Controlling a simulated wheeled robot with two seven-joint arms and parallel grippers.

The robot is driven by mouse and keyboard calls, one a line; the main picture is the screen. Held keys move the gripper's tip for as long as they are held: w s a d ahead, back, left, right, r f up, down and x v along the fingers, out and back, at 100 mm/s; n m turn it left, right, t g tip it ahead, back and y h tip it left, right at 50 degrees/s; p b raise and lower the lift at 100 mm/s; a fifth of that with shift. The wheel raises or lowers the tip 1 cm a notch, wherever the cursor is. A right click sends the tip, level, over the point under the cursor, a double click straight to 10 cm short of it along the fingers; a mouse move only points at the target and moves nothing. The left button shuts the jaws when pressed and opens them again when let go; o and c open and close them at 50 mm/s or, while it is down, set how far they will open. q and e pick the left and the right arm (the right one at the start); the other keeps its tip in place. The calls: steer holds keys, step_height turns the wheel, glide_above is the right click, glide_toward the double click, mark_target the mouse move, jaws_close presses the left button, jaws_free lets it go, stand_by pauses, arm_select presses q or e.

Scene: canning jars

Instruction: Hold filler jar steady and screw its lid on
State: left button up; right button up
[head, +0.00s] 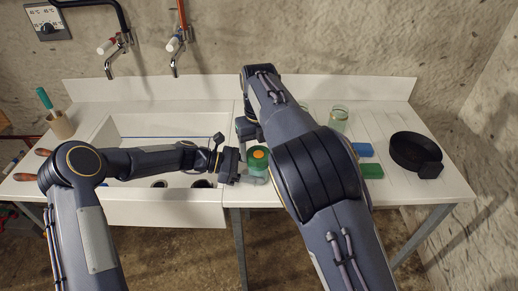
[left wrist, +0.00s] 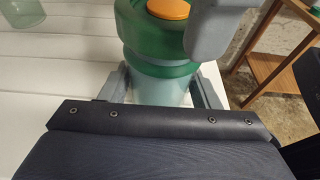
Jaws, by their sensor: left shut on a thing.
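The filler jar (left wrist: 165,88) is a grey-blue jar standing upright at the worktop's front edge. A green lid (head: 258,152) with an orange centre sits on its top; whether it is threaded cannot be seen. My left gripper (head: 243,172) is shut around the jar's body from the left, with a finger on each side in the left wrist view (left wrist: 163,92). My right gripper (head: 246,132) is by the lid, mostly hidden by its own arm in the head view. One grey fingertip of it shows right beside the lid in the left wrist view (left wrist: 208,32).
A white sink (head: 125,125) lies to the left. Right of my right arm are a glass jar (head: 339,118), a blue block (head: 364,149), a green block (head: 375,171) and a black pan (head: 412,152). The worktop's right front is clear.

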steer(key=o, duration=0.3)
steer(key=shift+f, duration=0.1)
steer(key=shift+o, duration=0.2)
